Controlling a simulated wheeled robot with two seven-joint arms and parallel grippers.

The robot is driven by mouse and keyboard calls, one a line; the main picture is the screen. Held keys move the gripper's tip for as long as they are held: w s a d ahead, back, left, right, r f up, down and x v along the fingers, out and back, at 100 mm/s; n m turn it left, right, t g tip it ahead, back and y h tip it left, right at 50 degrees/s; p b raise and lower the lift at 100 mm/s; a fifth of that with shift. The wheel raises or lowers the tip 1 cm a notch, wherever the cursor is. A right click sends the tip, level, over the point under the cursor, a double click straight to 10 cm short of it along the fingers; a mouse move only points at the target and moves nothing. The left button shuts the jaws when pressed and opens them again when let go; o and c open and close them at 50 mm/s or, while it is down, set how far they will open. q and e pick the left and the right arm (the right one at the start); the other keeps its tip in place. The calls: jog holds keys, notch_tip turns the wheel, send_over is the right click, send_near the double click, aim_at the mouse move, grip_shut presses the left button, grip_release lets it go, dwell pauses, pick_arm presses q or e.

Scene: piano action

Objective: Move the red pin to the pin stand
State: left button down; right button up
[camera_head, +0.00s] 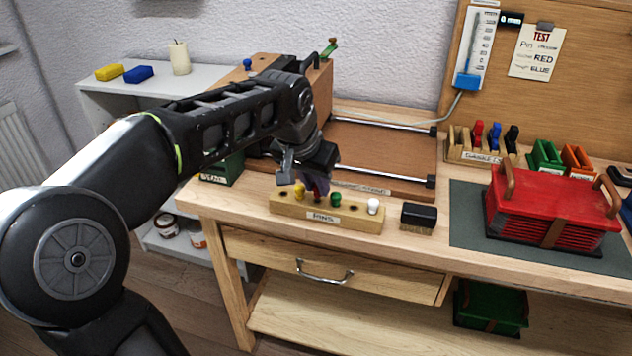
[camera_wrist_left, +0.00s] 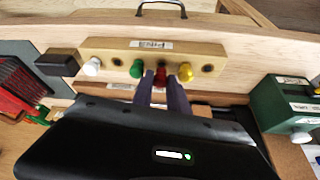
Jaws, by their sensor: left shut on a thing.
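The pin stand (camera_head: 340,221) is a pale wooden block with a row of holes near the front edge of the workbench. It also shows in the left wrist view (camera_wrist_left: 105,49). My left gripper (camera_head: 318,192) points down over it. In the left wrist view its two fingers (camera_wrist_left: 163,88) are shut on the red pin (camera_wrist_left: 161,76). The red pin is between the green pin (camera_wrist_left: 137,68) and the yellow pin (camera_wrist_left: 185,72), at or just above the stand. I cannot tell whether its tip is in a hole. The white pin (camera_wrist_left: 92,66) stands near one end.
A black brush (camera_head: 419,216) lies right of the stand. A dark green box (camera_wrist_left: 287,112) is close to the stand's other end. A red case (camera_head: 541,206) sits on a grey mat (camera_head: 472,211). A brown board with rails (camera_head: 380,150) lies behind the stand.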

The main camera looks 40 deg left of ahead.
pick_arm(q)
jog(key=shift+f+b, duration=0.3)
jog(key=shift+f, duration=0.15)
dwell(0.6)
jog(key=c, duration=1.2)
grip_release()
jog(key=shift+c, duration=0.6)
jog(key=shift+o, duration=1.2)
jog(key=shift+r+p, duration=3.15)
jog(key=shift+r, duration=0.65)
